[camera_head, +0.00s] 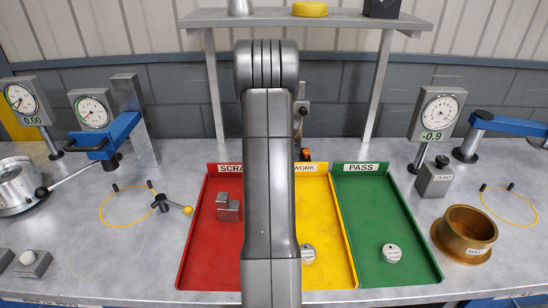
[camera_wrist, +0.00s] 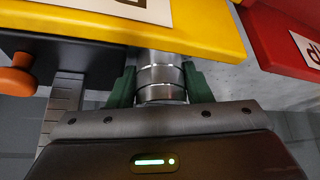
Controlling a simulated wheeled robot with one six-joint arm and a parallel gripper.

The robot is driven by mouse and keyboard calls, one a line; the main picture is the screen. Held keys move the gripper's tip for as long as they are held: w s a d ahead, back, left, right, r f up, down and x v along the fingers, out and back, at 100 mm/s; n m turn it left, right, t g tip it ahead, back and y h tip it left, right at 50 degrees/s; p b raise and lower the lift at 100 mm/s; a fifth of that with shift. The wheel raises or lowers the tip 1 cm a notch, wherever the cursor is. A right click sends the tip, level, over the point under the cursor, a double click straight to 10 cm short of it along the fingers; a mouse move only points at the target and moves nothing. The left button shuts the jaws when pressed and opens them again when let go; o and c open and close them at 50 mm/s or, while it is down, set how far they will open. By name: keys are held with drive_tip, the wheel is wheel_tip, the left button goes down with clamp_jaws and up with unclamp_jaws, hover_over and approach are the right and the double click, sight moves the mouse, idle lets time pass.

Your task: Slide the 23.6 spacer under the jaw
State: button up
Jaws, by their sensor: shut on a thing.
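In the wrist view my gripper (camera_wrist: 160,84) has its two green fingers on either side of a bright metal cylinder with ring-like bands (camera_wrist: 161,76). It is shut on this cylinder, which looks like the spacer; no size mark is readable. Beside it on the left stand a dark block (camera_wrist: 75,62), a graduated steel scale (camera_wrist: 64,108) and an orange knob (camera_wrist: 17,78), seemingly the gauge with the jaw. I cannot tell whether the cylinder is under the jaw. In the head view my arm hides the gripper and most of the gauge (camera_head: 302,112).
The red scrap tray (camera_head: 195,255) holds metal blocks (camera_head: 228,208). The yellow tray (camera_head: 330,225) and green pass tray (camera_head: 365,220) each hold a metal disc (camera_head: 307,253) (camera_head: 392,252). Dial gauges stand left (camera_head: 28,100) and right (camera_head: 437,112).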

drive_tip(key=shift+d, duration=0.1)
drive_tip(key=o, duration=1.3)
drive_tip(key=shift+r, duration=0.1)
drive_tip(key=shift+r, duration=0.15)
drive_tip(key=shift+r, duration=0.2)
drive_tip(key=b+v, duration=0.2)
drive_tip(key=v, duration=1.1)
drive_tip(key=shift+s+a, duration=0.2)
drive_tip(key=shift+a, duration=0.1)
